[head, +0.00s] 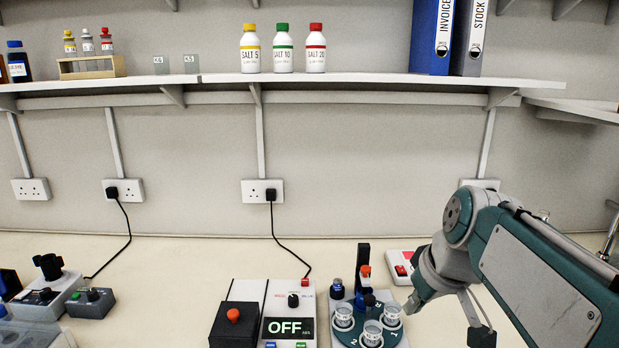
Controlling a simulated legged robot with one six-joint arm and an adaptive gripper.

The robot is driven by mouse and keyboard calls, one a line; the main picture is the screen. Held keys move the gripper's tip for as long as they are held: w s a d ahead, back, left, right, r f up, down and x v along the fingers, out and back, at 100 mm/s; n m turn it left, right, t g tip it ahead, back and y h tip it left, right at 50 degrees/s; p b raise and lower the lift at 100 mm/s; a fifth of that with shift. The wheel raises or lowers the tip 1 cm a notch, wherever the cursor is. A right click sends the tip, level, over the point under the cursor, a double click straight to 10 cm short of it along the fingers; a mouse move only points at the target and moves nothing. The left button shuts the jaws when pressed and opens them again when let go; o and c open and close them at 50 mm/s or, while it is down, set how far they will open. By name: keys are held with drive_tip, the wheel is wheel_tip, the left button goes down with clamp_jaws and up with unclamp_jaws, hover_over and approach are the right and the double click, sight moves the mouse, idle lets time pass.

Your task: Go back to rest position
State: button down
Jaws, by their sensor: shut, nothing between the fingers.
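My arm reaches in from the right of the head view, bent at a grey joint, and its end hangs down over the bench. My gripper (480,334) is at the low end with its dark tip near the bottom edge of the view. It is shut and holds nothing. It is to the right of the round dial stand (369,328), which has several clear cups marked with numbers, and appears apart from it. Part of the gripper is hidden behind my arm.
A white box with an OFF display (289,328) and an orange-knobbed black box (234,324) stand left of the dial stand. A red-switched white box (400,267) is behind. Small devices (90,303) sit at far left. A shelf (330,82) holds bottles and binders.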

drive_tip(key=s+f+m+h, duration=0.1)
drive_tip(key=s+f+m, duration=0.1)
drive_tip(key=s+f, duration=0.2)
drive_tip(key=s+f+m+t, duration=0.1)
drive_tip(key=s+f, duration=0.3)
drive_tip(key=s, duration=0.5)
drive_tip(key=shift+a+f+m+t+h, duration=0.15)
drive_tip(key=shift+a+m+t+h, duration=0.15)
drive_tip(key=shift+m+h, duration=0.15)
drive_tip(key=c, duration=1.3)
unclamp_jaws()
drive_tip(key=shift+s, duration=0.1)
drive_tip(key=shift+c, duration=0.2)
